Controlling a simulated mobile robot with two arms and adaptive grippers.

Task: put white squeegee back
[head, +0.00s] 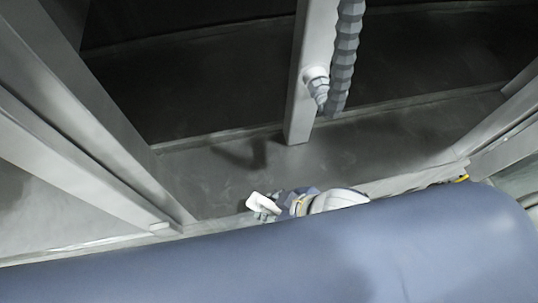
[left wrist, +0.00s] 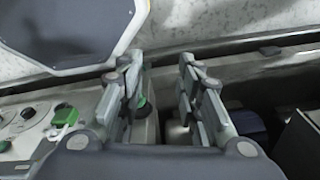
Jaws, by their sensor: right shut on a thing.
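My right gripper (head: 270,208) shows small in the middle of the head view, just past the edge of a large blue-grey rounded surface. It is shut on a small white piece (head: 262,202), which looks like part of the white squeegee. The rest of that piece is hidden or too small to make out. My left gripper (left wrist: 160,72) shows in the left wrist view, its two fingers apart with nothing between them. It is not seen in the head view.
A grey post (head: 308,80) with a ribbed hose (head: 345,55) stands beyond my right gripper. Grey frame beams (head: 80,150) run down the left side. In the left wrist view, a panel with green knobs (left wrist: 65,115) lies at the left, below a dark pad (left wrist: 70,30).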

